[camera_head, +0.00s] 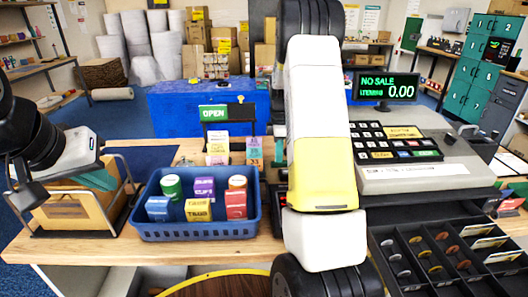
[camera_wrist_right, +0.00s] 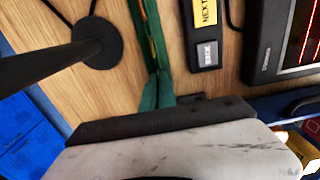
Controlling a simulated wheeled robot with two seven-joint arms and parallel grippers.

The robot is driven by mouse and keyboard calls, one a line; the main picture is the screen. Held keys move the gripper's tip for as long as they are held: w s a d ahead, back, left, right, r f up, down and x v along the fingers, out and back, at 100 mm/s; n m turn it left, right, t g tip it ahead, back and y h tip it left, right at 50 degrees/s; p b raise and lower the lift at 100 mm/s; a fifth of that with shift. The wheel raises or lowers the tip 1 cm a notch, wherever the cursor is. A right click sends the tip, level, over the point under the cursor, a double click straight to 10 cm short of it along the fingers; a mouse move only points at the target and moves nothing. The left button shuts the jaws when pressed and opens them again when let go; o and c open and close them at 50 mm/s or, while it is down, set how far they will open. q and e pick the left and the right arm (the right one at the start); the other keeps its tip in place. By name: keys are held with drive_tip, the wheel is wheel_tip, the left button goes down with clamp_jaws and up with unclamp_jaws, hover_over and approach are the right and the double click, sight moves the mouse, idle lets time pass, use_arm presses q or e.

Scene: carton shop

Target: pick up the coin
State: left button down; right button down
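Several silver, copper and gold coins (camera_head: 436,268) lie in the black cash drawer (camera_head: 379,288) at the lower right of the head view. I cannot tell which one is the task's coin. My left gripper (camera_head: 98,180) is at the left, over a rack of brown envelopes; its teal fingers are partly hidden and their opening is unclear. My right arm rises through the middle of the head view, and its gripper is hidden there. In the right wrist view, narrow green finger-like strips (camera_wrist_right: 155,88) run close together above the wooden counter. No coin is clear there.
A blue basket (camera_head: 198,231) of small boxes stands on the counter between the arms. The cash register (camera_head: 425,178) stands behind the drawer, with its display (camera_head: 386,87) above. The OPEN sign (camera_head: 214,113) is further back. The wrist view shows a black post base (camera_wrist_right: 96,40).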

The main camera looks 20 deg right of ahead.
wheel_tip(320, 180, up, 18)
idle(0.6)
idle(0.5)
